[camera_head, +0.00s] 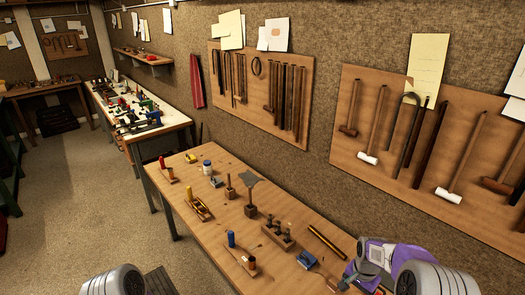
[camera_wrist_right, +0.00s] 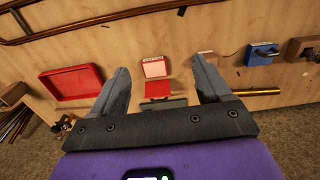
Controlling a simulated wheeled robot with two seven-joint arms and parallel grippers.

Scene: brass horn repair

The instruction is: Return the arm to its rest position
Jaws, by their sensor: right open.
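My right arm (camera_head: 405,258), purple and grey, comes in at the lower right of the head view, over the near end of the wooden bench (camera_head: 290,215). In the wrist view my right gripper (camera_wrist_right: 160,68) has its two dark fingers spread wide, with nothing held between them. Beyond the fingers, a small red box with its lid raised (camera_wrist_right: 157,88) lies on the wooden surface. A grey rounded part of my left arm (camera_head: 113,281) shows at the lower left of the head view. My left gripper is not in view.
A red tray (camera_wrist_right: 72,83) and a blue object (camera_wrist_right: 262,53) flank the fingers. Tool boards (camera_head: 345,160) hang behind. Floor (camera_head: 75,190) is open at left.

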